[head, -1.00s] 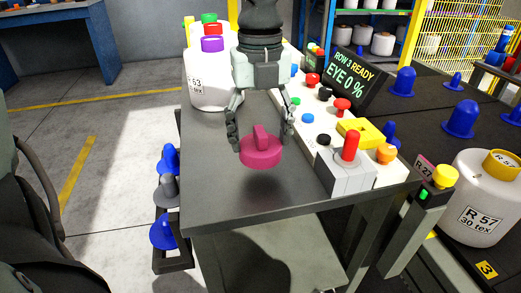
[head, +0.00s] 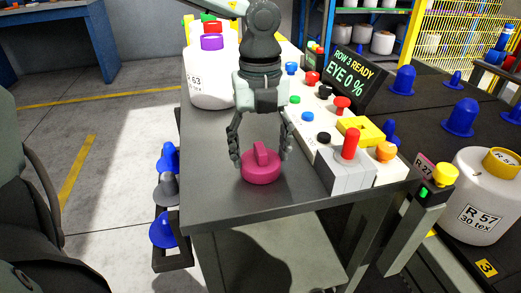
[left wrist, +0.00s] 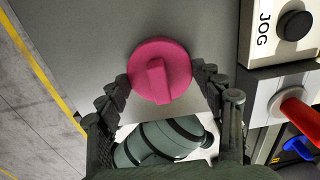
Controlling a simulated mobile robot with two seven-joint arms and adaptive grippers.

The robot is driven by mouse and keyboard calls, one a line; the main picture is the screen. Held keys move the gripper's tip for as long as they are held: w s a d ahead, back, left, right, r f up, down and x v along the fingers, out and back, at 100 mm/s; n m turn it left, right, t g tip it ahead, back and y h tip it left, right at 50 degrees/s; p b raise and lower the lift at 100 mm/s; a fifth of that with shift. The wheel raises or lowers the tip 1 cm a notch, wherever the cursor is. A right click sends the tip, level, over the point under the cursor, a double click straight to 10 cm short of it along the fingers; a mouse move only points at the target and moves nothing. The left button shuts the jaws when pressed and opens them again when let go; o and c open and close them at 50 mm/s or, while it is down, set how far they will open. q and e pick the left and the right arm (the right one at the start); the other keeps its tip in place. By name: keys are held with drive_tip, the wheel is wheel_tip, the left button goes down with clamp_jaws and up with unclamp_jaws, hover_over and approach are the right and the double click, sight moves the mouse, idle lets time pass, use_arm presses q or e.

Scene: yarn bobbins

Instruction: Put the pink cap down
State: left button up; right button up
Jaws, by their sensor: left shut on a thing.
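The pink cap (head: 261,172) is a round disc with a raised grip bar on top. It sits level at the near part of the dark grey table (head: 215,205), on the surface or so close that I see no gap. My left gripper (head: 261,158) points down over it, its fingers shut on the cap from both sides. In the left wrist view the cap (left wrist: 160,71) lies between the two fingertips, with the grey tabletop behind it. My right gripper is in neither view.
A white control panel (head: 309,129) with coloured buttons and a grey box with a red knob (head: 351,145) stand just right of the cap. White bobbins (head: 212,87) stand at the back left. The tabletop left of the cap is clear.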

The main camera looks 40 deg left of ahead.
sight(260, 148)
use_arm(q)
drive_tip(key=shift+f, duration=0.1)
drive_tip(key=o, duration=0.8)
drive_tip(key=shift+o, duration=0.2)
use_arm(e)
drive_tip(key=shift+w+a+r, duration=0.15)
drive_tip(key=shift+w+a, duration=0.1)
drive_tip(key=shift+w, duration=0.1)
use_arm(q)
drive_tip(key=shift+r, duration=0.6)
wheel_tip(260, 148, up, 11)
drive_tip(key=shift+p, duration=0.35)
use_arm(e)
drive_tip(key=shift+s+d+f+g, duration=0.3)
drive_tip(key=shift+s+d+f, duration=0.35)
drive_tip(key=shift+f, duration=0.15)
use_arm(q)
drive_tip(key=shift+r, duration=0.1)
